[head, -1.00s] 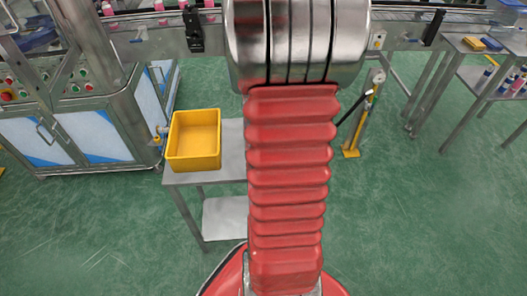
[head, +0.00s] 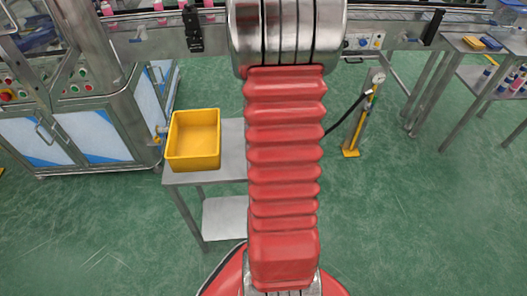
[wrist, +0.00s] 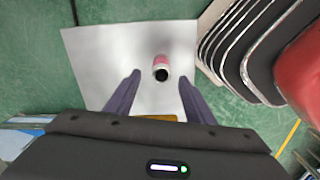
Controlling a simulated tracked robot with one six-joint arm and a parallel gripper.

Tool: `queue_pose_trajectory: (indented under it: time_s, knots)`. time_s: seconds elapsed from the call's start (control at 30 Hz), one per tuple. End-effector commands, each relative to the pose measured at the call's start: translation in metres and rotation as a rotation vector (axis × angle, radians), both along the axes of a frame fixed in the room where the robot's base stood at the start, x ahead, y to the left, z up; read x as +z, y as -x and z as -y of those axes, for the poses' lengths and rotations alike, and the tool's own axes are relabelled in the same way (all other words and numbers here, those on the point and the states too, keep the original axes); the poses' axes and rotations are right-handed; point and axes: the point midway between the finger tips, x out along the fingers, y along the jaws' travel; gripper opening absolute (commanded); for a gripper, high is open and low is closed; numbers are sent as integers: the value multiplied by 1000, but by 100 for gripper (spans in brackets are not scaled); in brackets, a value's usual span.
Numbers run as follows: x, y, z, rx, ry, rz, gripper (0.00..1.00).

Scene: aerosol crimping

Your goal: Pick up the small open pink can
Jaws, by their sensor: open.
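The small pink can (wrist: 162,59) stands on the grey metal table (wrist: 90,60) in the wrist view. Its dark open top faces the camera. My gripper (wrist: 160,76) is open, with one finger on each side of the can in the picture. I see a gap between the can and each finger, and I cannot tell how far above the table the fingertips are. In the head view my arm covers part of the table (head: 210,177), and the can and gripper do not show.
A yellow bin (head: 194,140) stands on the table's left part. A machine with a control panel (head: 75,110) stands at the left, and a conveyor with pink cans (head: 107,8) runs across the back. A yellow-footed post (head: 358,120) and a side table (head: 480,75) are at the right.

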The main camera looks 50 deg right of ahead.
Motion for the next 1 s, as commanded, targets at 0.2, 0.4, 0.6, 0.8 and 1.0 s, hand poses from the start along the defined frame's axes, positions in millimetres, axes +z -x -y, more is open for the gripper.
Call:
queue_pose_trajectory:
  time_s: [0.2,0.4,0.6,0.8,1.0]
  knots:
    - [-21,4,0,-1,-4,-3,49]
    - [-46,5,1,0,-2,-2,49]
    - [-52,4,1,1,-1,-1,49]
    - [-51,4,1,1,-1,-1,49]
    - [-51,4,1,1,-1,-1,49]
